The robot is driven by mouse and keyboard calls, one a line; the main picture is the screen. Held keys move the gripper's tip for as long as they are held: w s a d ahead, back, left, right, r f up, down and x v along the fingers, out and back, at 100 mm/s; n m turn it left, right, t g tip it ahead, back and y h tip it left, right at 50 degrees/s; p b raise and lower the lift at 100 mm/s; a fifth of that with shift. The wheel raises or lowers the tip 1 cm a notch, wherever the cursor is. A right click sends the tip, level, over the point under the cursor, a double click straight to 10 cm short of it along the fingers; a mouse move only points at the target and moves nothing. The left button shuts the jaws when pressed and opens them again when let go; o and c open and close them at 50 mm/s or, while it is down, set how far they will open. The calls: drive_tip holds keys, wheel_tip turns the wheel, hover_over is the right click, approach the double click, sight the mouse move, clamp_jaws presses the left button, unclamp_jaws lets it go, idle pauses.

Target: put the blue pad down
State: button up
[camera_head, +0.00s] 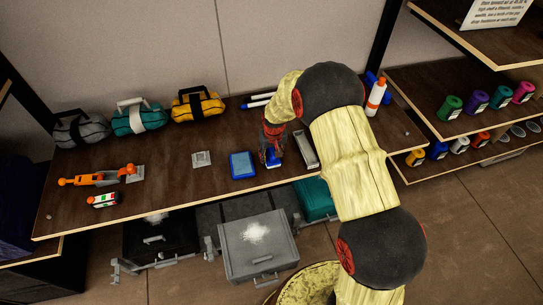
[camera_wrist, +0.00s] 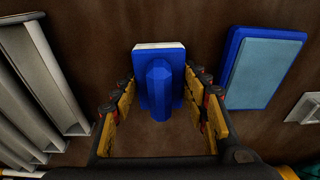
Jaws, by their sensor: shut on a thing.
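A blue pad with a raised ridge-like handle and a pale edge shows in the wrist view (camera_wrist: 160,58), between my fingers. My gripper (camera_wrist: 160,88) is shut on its handle. In the head view my gripper (camera_head: 270,145) is over the wooden shelf top, with a bit of the blue pad (camera_head: 272,159) showing below it; the arm hides part of it. The pad is at or just above the wood; I cannot tell whether it touches. A flat blue tray with a lighter top (camera_head: 242,165) lies beside it, and also shows in the wrist view (camera_wrist: 265,68).
A grey channel-shaped piece (camera_head: 305,149) lies close on the other side. A small grey plate (camera_head: 201,159), an orange tool (camera_head: 95,179) and several bags stand further left. A white-and-orange tube (camera_head: 375,97) stands right. Bare wood (camera_head: 175,185) lies left of the tray.

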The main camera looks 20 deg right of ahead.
drive_tip(key=shift+s+f, duration=0.15)
drive_tip(key=shift+f, duration=0.2)
drive_tip(key=o, duration=1.2)
drive_tip(key=shift+f, duration=0.15)
